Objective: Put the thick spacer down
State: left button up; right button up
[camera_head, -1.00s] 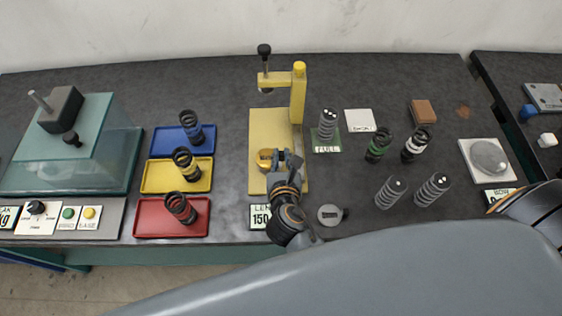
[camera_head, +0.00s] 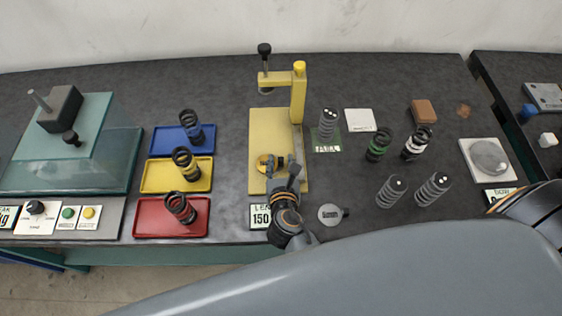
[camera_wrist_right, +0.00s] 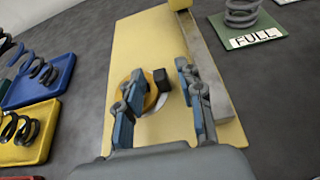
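The thick spacer appears to be the brass-coloured disc (camera_head: 263,163) with a dark block-like tab on its right. It lies on the yellow base plate (camera_head: 262,130) of the press stand. My right gripper (camera_head: 282,166) is over the near part of this plate. In the right wrist view the right gripper (camera_wrist_right: 160,70) is open. Its fingers are apart, with the dark tab (camera_wrist_right: 161,79) seen between them. The left finger hides part of the disc (camera_wrist_right: 151,98). Whether a finger touches it I cannot tell. My left gripper is not in view.
The yellow post (camera_head: 298,95) with its overhead arm stands behind the gripper. A grey disc (camera_head: 329,214) with a dark tab lies to the right. Several springs stand further right. Blue, yellow and red trays (camera_head: 150,217) with springs are on the left.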

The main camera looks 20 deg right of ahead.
jog(key=shift+r, duration=0.15)
jog(key=b+v, duration=0.1)
jog(key=v, duration=1.1)
jog(key=shift+b, duration=0.35)
jog(key=shift+s, duration=0.1)
